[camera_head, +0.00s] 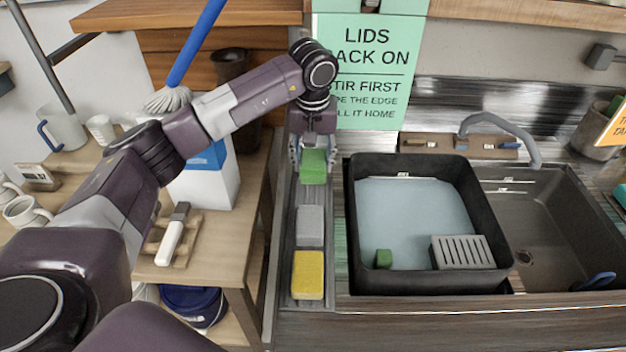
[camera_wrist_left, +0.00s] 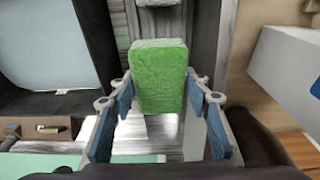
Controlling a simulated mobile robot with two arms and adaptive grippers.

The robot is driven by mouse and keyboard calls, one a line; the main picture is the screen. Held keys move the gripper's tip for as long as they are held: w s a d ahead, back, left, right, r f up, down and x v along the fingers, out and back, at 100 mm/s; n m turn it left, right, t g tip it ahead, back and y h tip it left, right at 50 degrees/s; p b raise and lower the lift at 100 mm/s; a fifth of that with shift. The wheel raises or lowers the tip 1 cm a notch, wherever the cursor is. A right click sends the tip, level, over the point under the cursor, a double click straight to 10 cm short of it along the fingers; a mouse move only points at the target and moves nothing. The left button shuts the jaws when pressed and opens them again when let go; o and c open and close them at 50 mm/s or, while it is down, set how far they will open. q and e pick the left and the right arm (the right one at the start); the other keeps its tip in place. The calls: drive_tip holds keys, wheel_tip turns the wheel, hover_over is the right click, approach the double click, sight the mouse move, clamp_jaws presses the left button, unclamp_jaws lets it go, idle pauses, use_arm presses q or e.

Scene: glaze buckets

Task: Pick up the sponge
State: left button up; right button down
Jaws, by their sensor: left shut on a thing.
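A green sponge (camera_head: 314,167) is between the fingers of my left gripper (camera_head: 312,158), at the far end of the narrow metal strip left of the sink. In the left wrist view the green sponge (camera_wrist_left: 158,75) stands between the two blue-padded fingers of the left gripper (camera_wrist_left: 160,105). The gripper is shut on it. A grey sponge (camera_head: 310,226) and a yellow sponge (camera_head: 308,275) lie nearer on the same strip. Whether the green sponge touches the strip is hard to tell. My right gripper is not in view.
A black tub (camera_head: 357,230) of pale blue liquid stands right of the strip, holding a small green block (camera_head: 383,259) and a grey slotted block (camera_head: 463,252). The sink (camera_head: 540,215) with its faucet (camera_head: 505,122) is further right. A white and blue box (camera_head: 215,185) stands left.

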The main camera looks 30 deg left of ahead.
use_arm(q)
drive_tip(key=w+d+b, duration=0.2)
drive_tip(key=w+d, duration=0.1)
drive_tip(key=d, duration=0.6)
drive_tip(key=w+d+b, duration=0.3)
drive_tip(key=d, duration=0.6)
drive_tip(key=shift+w+d, duration=0.2)
drive_tip(key=shift+w, duration=0.15)
drive_tip(key=shift+o, duration=0.5)
drive_tip(key=shift+f, duration=0.1)
